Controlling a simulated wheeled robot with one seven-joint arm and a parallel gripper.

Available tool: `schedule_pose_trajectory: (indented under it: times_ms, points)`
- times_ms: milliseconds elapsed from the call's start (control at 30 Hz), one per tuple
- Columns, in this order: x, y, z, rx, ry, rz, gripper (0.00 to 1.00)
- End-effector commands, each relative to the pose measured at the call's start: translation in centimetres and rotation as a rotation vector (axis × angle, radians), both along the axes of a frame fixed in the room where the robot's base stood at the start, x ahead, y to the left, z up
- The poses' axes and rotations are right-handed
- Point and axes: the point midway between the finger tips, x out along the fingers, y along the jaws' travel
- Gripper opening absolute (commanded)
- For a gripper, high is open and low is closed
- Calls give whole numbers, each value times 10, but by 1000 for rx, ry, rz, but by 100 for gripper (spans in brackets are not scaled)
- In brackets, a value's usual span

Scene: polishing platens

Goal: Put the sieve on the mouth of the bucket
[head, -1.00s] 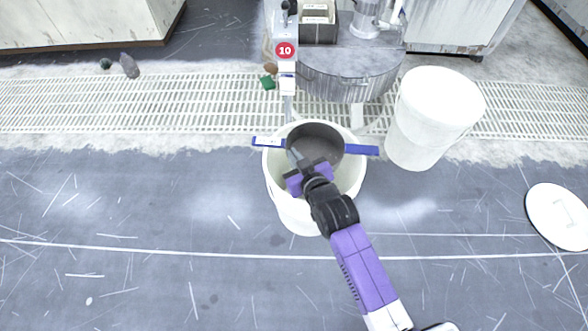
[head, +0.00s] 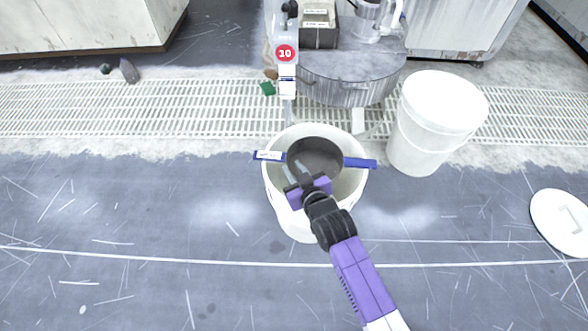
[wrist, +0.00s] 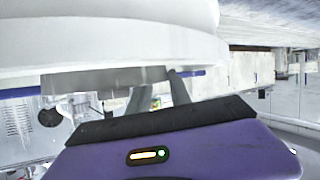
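The sieve is a dark round pan (head: 316,155) with a blue bar handle (head: 359,163) on each side. It lies across the mouth of the white bucket (head: 297,222), toward the far side, with handle ends reaching over the rim left and right. Whether both handles touch the rim is hard to tell. My gripper (head: 297,174) is over the near part of the mouth, its two fingers apart with nothing between them, close to the sieve's near wall. In the wrist view, the fingers (wrist: 160,92) stand apart beside the grey sieve wall (wrist: 100,79), with the white bucket (wrist: 100,35) above in the picture.
A lidded white bucket (head: 432,130) stands to the right. A white lid (head: 563,222) lies on the floor at far right.

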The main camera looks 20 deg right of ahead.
Motion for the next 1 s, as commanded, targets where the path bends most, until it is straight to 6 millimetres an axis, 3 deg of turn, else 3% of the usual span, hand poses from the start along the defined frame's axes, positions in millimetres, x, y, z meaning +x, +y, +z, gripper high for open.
schedule_pose_trajectory:
  times_ms: [267, 367, 800, 1000]
  points:
    - [0, 0, 3, 0, -1, 0, 24]
    - [-8, 0, 6, 1, 2, 0, 24]
    - [-85, -7, 39, 0, 2, 1, 24]
    - [-106, -9, 46, 1, 2, 0, 24]
